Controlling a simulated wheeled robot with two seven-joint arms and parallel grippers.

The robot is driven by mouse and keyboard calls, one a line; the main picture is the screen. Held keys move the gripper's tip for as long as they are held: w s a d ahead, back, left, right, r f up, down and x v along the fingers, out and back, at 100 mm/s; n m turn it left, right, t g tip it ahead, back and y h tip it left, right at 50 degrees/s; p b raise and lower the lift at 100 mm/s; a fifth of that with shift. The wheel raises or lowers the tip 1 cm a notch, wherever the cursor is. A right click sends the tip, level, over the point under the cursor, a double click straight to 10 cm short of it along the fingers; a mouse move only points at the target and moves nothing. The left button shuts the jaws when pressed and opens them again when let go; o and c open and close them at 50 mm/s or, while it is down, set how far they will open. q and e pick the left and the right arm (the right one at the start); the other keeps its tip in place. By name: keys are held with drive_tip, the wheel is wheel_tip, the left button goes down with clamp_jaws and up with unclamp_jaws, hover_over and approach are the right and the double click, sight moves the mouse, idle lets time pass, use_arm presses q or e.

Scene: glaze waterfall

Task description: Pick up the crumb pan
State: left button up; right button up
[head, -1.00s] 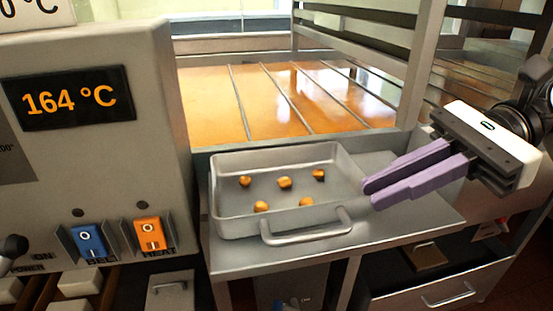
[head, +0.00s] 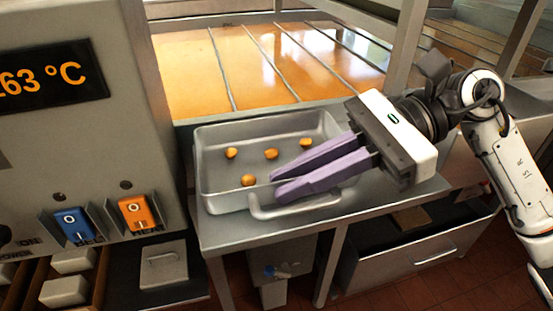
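The crumb pan (head: 225,201) is a shallow grey metal pan with a bar handle (head: 300,206) on its front side. It stands on a metal shelf, and several small orange-brown crumbs (head: 271,154) lie on its floor. My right gripper (head: 274,184) comes in from the right, with its two purple fingers over the pan's front right part, near the front rim and handle. A narrow gap shows between the fingers, and nothing is seen held in them. The fingers hide part of the pan's right side and some of its floor. My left gripper is not in view.
A grey machine (head: 80,130) with a temperature display, a blue switch (head: 73,223) and an orange switch (head: 135,212) stands close on the left. Behind the pan is a glossy orange surface (head: 255,65) with metal bars. A drawer (head: 420,262) is below right.

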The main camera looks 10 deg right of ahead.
drive_tip(key=shift+a, duration=0.1)
drive_tip(key=shift+c, duration=0.5)
clamp_jaws()
drive_tip(key=shift+r, duration=0.1)
